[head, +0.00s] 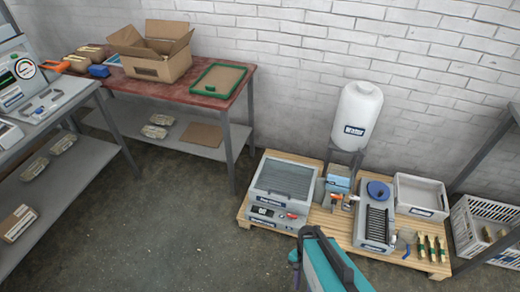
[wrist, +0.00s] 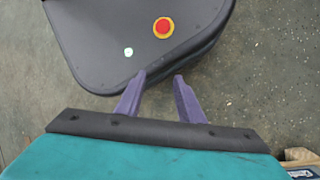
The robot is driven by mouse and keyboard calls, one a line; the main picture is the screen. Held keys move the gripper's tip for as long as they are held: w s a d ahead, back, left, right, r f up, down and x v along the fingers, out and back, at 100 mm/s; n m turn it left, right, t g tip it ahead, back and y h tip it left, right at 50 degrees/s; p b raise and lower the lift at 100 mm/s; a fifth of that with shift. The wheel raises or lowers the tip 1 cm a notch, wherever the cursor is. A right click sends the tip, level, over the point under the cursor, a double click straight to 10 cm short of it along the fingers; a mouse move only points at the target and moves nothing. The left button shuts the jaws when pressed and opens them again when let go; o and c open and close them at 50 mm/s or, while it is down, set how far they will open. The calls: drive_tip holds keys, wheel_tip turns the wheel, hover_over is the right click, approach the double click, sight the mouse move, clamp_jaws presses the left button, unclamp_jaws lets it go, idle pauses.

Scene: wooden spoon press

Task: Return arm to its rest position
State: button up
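My gripper (wrist: 159,76) shows in the wrist view as two purple fingers standing apart with nothing between them. It is open and empty. Behind the fingers is my own dark base with a red and yellow button and a green light. In the head view my teal and black arm (head: 335,262) reaches up from the bottom edge, in front of the wooden pallet (head: 408,257). The fingers are hardly visible there.
The pallet carries a grey press-like machine (head: 281,190), a white water tank (head: 357,117), a blue-ringed unit (head: 377,215) and a grey bin (head: 420,195). A red-topped table (head: 190,88) with an open carton (head: 150,65) stands at back left. The concrete floor (head: 150,225) between is clear.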

drive_tip(key=n, duration=0.2)
drive_tip(key=s+r+n, duration=0.1)
drive_tip(key=n, duration=0.2)
drive_tip(key=s+n, duration=0.1)
drive_tip(key=n, duration=0.2)
drive_tip(key=shift+d+r, duration=0.1)
drive_tip(key=shift+r, duration=0.05)
